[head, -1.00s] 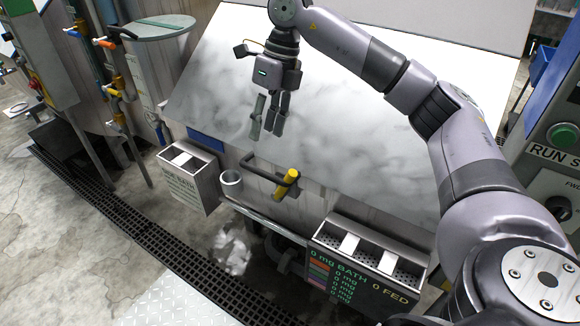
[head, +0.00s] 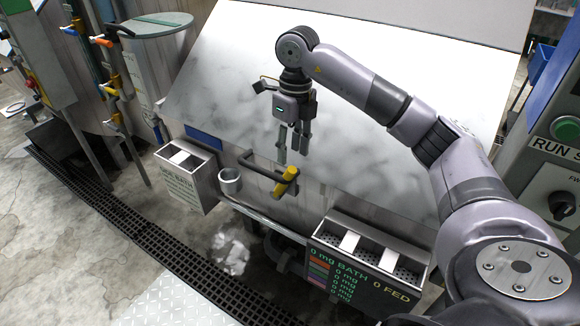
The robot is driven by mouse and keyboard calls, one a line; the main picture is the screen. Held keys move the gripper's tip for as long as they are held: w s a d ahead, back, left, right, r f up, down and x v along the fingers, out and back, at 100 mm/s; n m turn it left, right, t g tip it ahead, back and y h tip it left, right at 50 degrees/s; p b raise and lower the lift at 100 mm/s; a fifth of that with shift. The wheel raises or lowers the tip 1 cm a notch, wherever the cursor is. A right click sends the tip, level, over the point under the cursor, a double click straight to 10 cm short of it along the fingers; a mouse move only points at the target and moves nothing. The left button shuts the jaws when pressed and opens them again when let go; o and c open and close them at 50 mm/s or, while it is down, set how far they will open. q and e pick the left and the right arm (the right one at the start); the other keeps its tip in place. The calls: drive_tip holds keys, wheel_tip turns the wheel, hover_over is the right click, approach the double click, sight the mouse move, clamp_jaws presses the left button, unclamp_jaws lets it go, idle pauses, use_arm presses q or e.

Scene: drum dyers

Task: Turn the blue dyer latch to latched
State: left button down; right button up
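The latch (head: 286,181) is a yellow-gripped lever on the dyer's front, just right of a dark bar handle (head: 258,166). The lever stands tilted, its top leaning right. The dyer has a large pale sloping lid (head: 390,160) and a blue patch (head: 204,138) on its front, left of the latch. My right gripper (head: 289,158) points down just above the yellow lever, with its fingers apart and nothing between them. It looks close to the lever; whether it touches is unclear. My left gripper is not in view.
A grey box marked as side bath (head: 190,188) hangs to the left, with a small cup (head: 230,181) beside it. A tray with a readout panel (head: 345,277) juts out at lower right. A control panel (head: 555,150) stands at far right.

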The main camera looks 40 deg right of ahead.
sight(290, 167)
drive_tip(key=f, duration=0.2)
drive_tip(key=f+p, duration=0.1)
drive_tip(key=f, duration=0.2)
drive_tip(key=shift+a+f, duration=0.2)
drive_tip(key=shift+f, duration=0.15)
drive_tip(key=shift+c, duration=0.2)
clamp_jaws()
idle(0.4)
